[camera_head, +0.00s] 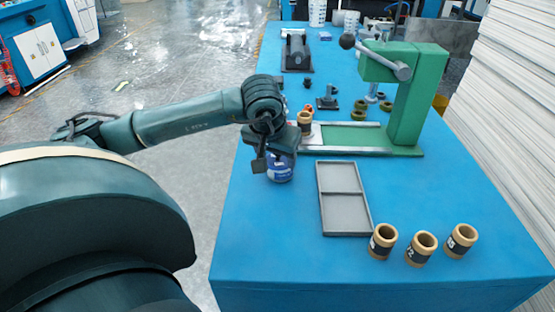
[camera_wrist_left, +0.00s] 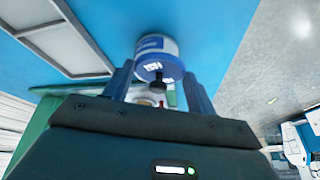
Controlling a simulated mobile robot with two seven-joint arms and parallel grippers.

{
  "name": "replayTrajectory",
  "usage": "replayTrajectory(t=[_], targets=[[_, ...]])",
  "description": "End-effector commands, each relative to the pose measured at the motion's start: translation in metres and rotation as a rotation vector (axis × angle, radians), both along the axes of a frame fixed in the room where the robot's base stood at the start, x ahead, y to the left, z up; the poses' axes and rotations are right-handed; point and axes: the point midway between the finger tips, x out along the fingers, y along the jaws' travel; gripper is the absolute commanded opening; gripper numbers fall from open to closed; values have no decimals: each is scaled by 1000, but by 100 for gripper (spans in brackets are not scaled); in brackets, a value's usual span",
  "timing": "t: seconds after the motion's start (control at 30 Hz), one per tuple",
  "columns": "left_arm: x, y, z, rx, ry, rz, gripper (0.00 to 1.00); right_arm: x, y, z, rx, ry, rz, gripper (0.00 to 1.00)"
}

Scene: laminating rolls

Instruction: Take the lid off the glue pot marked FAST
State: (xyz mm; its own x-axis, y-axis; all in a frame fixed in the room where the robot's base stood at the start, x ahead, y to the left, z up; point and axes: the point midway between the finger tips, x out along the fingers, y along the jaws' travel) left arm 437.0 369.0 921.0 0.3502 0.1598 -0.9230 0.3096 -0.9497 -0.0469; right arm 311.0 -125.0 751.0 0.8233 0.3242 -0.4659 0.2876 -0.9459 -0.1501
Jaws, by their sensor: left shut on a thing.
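The glue pot (camera_head: 281,175) is a small blue and white pot near the table's left edge, directly under my left gripper (camera_head: 279,157). In the left wrist view the pot (camera_wrist_left: 157,44) shows a white body with a blue band. Its blue lid (camera_wrist_left: 150,67) has a white mark and a dark knob. I cannot read whether the marking says FAST. The lid appears still seated on the pot. My right gripper is out of view.
A grey two-part tray (camera_head: 343,193) lies right of the pot and is empty. Several banded tan rolls (camera_head: 421,249) stand at the front right. A green press (camera_head: 405,110) stands behind the tray, with another tan roll (camera_head: 305,124) near its base. The front left tabletop is clear.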

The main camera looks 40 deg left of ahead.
Motion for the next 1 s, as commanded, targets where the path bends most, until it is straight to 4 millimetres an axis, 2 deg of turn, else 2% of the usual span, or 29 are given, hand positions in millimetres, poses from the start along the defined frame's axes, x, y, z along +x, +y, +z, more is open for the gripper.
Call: replayTrajectory(t=[0.27, 0.37, 0.7, 0.83, 1.0], targets=[[1, 0, 5, 1, -3, 1, 35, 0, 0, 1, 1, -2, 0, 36], [1, 0, 19, 1, -6, 0, 35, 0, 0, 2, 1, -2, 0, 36], [1, 0, 85, 0, -6, 0, 35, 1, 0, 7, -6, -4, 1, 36], [0, 0, 97, 0, -2, 0, 35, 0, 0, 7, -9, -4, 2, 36], [0, 0, 101, 0, 0, 0, 35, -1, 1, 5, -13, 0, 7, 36]])
